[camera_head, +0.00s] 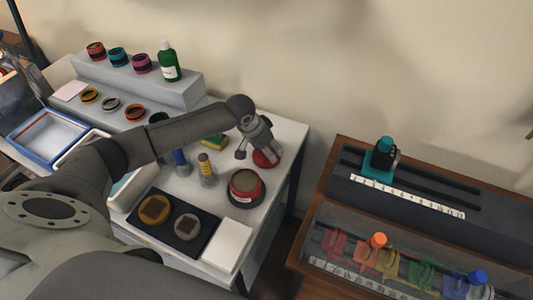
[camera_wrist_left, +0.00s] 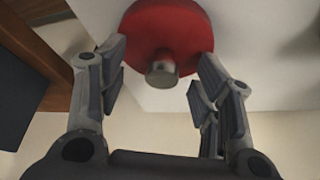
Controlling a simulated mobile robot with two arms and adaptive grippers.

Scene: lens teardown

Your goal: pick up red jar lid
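The red jar lid (camera_head: 269,158) lies on the white table near its right back corner. In the left wrist view the lid (camera_wrist_left: 165,28) is a red disc with a short metal knob (camera_wrist_left: 161,76). My left gripper (camera_head: 256,153) is above the lid and partly covers it in the head view. In the wrist view my left gripper (camera_wrist_left: 158,85) is open, with its fingers apart on either side of the knob. Neither finger visibly grips it. My right gripper is in neither view.
A round jar with a red band (camera_head: 246,188) stands just in front of the lid. A black tray (camera_head: 180,241) and a white block (camera_head: 228,246) are nearer. A wooden-framed bench (camera_head: 318,199) is to the right, across a gap.

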